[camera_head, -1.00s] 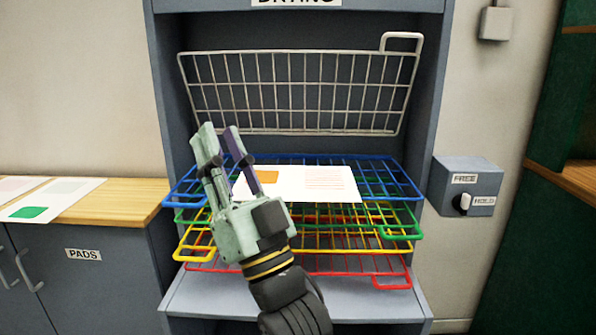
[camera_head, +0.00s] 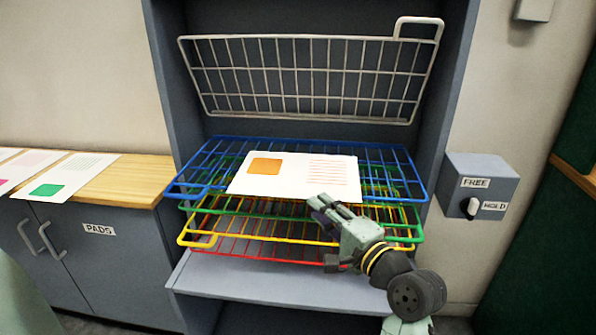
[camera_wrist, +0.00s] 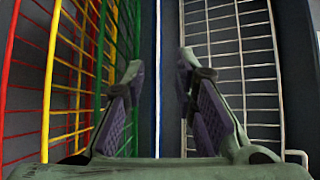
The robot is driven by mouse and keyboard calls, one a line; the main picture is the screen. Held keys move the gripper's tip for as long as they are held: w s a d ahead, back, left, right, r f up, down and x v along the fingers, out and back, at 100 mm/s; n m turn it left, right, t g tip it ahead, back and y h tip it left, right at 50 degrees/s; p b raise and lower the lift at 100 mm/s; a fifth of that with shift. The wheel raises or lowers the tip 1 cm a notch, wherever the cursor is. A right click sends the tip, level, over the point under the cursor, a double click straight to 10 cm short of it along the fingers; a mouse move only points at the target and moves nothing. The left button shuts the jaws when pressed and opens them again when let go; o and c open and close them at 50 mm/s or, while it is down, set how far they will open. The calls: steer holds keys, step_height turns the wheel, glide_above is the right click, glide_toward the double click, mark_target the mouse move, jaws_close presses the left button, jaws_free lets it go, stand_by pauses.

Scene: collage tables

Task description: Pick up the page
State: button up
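The page (camera_head: 290,184) is a white sheet with an orange square and rows of red lines. It lies flat on the blue rack (camera_head: 215,158), its front edge near the rack's front. My gripper (camera_head: 318,207) is at the page's front edge, toward its right half, pointing inward. In the wrist view my gripper (camera_wrist: 160,78) is open, its two fingers well apart. The page shows edge-on there as a thin white line (camera_wrist: 158,60) in the gap between the fingers. Whether the fingertips reach past its edge I cannot tell.
Green (camera_head: 408,224), yellow (camera_head: 184,239) and red racks sit below the blue one. A white wire rack (camera_head: 310,36) is tilted up above. A FREE/HOLD switch box (camera_head: 481,190) is at right. Other printed pages (camera_head: 75,172) lie on the wooden counter at left.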

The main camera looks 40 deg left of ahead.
steer(key=p+x, duration=0.1)
steer(key=x, duration=0.4)
steer(key=shift+f, duration=0.15)
steer(key=shift+c, duration=0.3)
jaws_close()
